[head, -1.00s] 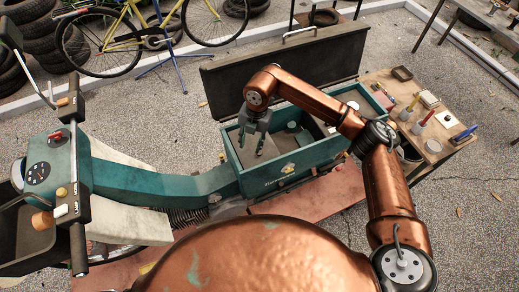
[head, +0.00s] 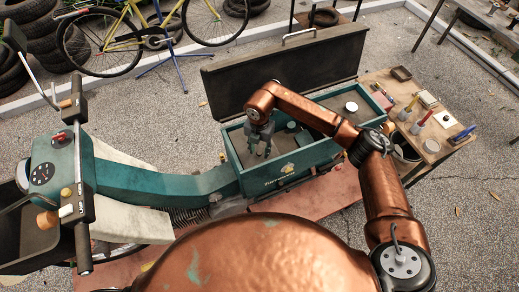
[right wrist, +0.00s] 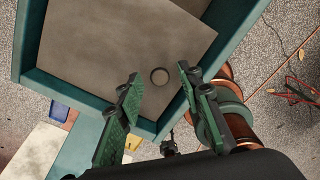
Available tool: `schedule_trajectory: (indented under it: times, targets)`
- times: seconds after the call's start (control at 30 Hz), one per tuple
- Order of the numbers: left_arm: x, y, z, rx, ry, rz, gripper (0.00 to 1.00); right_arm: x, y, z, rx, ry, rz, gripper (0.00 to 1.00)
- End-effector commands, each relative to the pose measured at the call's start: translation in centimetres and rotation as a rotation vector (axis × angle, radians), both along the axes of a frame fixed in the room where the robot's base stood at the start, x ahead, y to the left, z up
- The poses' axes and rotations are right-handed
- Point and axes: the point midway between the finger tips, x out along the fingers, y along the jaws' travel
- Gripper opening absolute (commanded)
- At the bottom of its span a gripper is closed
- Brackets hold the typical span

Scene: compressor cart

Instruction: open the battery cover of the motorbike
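The teal motorbike (head: 160,186) stands across the left and middle of the head view. Its box-like rear compartment (head: 231,162) is open, with the dark lid (head: 225,90) raised behind it. Inside, a flat grey-brown panel (right wrist: 110,50) with a round hole (right wrist: 159,76) shows in the right wrist view; it looks like the battery cover. My right gripper (head: 259,152) points down into the compartment. In the right wrist view its two green-padded fingers (right wrist: 158,80) are apart with nothing between them, the hole lying beyond their tips. My left gripper is not in view.
A wooden side table (head: 462,140) with tools and small containers stands at the right. A bicycle (head: 130,35) on a blue stand and stacked tyres (head: 30,40) are at the back left. Open gravel ground (head: 180,110) lies between.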

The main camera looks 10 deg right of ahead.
Motion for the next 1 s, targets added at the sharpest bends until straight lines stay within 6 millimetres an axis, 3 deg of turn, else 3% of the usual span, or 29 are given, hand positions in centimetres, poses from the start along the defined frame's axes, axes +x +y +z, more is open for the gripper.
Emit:
schedule_trajectory:
  times: [0.07,0.57,1.0]
  targets:
    - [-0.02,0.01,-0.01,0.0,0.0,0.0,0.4,0.0,0.01,0.01,0.0,0.0,0.0,0.34]
    - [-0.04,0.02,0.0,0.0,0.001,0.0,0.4,0.01,0.04,0.06,0.001,0.0,0.001,0.0]
    - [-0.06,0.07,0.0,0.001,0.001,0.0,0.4,0.03,0.04,0.09,0.002,-0.001,0.001,0.0]
